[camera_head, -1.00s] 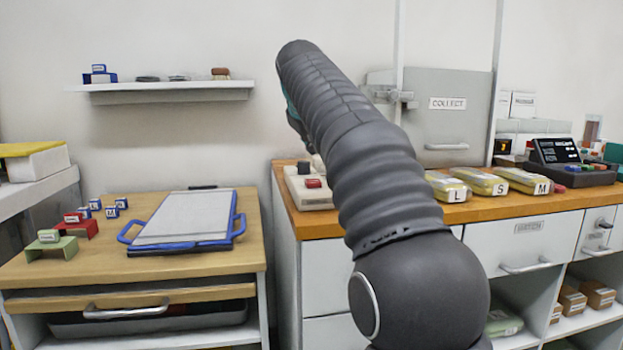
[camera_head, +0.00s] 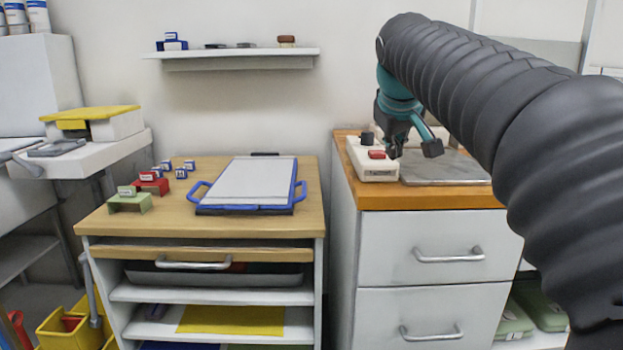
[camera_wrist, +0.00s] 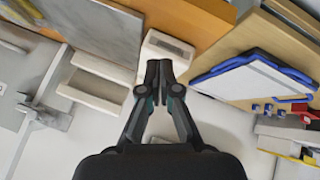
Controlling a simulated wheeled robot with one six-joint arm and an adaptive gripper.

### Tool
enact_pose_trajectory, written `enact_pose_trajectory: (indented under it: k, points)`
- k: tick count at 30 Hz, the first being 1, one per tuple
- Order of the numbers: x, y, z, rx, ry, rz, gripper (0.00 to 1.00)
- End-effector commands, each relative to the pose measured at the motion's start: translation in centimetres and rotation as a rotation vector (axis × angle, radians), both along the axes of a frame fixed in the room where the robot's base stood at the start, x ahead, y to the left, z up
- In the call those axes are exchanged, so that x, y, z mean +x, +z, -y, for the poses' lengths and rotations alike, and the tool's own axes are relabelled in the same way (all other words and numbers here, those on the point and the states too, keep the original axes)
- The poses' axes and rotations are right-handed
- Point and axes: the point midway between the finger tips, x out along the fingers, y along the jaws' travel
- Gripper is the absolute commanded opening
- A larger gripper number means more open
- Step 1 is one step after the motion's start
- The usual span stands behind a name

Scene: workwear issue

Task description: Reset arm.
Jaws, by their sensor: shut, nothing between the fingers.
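My gripper (camera_head: 412,150) is at the end of my dark ribbed arm, above the orange-topped counter (camera_head: 350,185) at the right in the head view. It points down near a white box with a red button (camera_head: 372,168). In the wrist view my gripper (camera_wrist: 160,75) is shut and empty, its fingertips together. The white box (camera_wrist: 170,45) shows just beyond the fingertips there. My arm covers much of the right side of the head view.
A wooden table (camera_head: 150,225) holds a blue-framed board (camera_head: 255,183) and small red and green stands. A wall shelf (camera_head: 235,55) is above it. A grey plate (camera_head: 445,168) lies on the counter. Yellow bins (camera_head: 65,330) stand on the floor at lower left.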

Motion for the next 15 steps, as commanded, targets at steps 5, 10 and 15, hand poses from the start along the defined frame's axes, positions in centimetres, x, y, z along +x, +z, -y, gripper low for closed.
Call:
enact_pose_trajectory:
  k: [5, 10, 15]
  points:
    - [-6.6, -4.5, 0.3, 0.078, -0.043, -0.033, 0.00]
    - [-12.7, -9.8, 0.2, 0.153, -0.091, -0.064, 0.00]
    - [-18.9, -16.0, 0.1, 0.228, -0.147, -0.097, 0.00]
